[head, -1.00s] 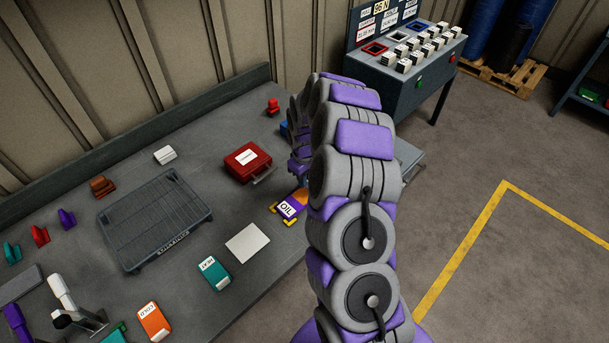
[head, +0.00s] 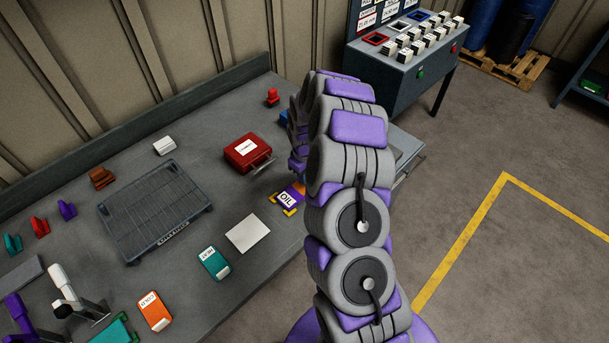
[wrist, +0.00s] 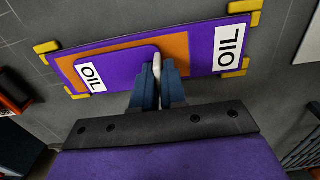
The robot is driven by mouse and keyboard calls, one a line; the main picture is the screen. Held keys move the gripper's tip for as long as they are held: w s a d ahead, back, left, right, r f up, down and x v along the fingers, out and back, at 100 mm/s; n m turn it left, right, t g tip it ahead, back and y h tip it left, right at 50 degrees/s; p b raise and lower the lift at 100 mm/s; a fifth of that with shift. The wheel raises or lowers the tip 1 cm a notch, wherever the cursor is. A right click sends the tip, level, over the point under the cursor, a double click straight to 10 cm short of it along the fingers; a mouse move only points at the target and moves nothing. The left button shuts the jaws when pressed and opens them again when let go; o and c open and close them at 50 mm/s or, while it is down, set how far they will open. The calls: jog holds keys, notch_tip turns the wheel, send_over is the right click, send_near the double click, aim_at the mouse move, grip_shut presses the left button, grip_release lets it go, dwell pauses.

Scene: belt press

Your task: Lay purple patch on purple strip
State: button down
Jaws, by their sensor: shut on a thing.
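The purple strip (wrist: 204,67) lies on the bench, with an orange area (wrist: 177,45) on it and a white OIL label at its right end in the wrist view. Its labelled end also shows in the head view (head: 287,199). The purple patch (wrist: 118,66), with its own OIL label, is over the left part of the strip, within the orange border. I cannot tell whether it touches the strip. My gripper (wrist: 157,72) is shut on the patch at its right edge, where a pale piece shows between the fingers. In the head view my arm hides the patch and fingertips.
Yellow corner pieces (wrist: 235,69) surround the strip. A red case (head: 248,152) stands behind it, and a white card (head: 248,233) lies to its left. A grey slotted tray (head: 155,210) and several coloured blocks sit farther left.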

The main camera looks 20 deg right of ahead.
jog(key=shift+f, duration=0.55)
jog(key=c, duration=1.1)
grip_release()
notch_tip(320, 180, up, 17)
jog(key=p, duration=0.1)
jog(key=shift+r+p, duration=0.15)
jog(key=shift+p, duration=0.2)
jog(key=shift+a+r, duration=0.1)
jog(key=shift+a, duration=0.05)
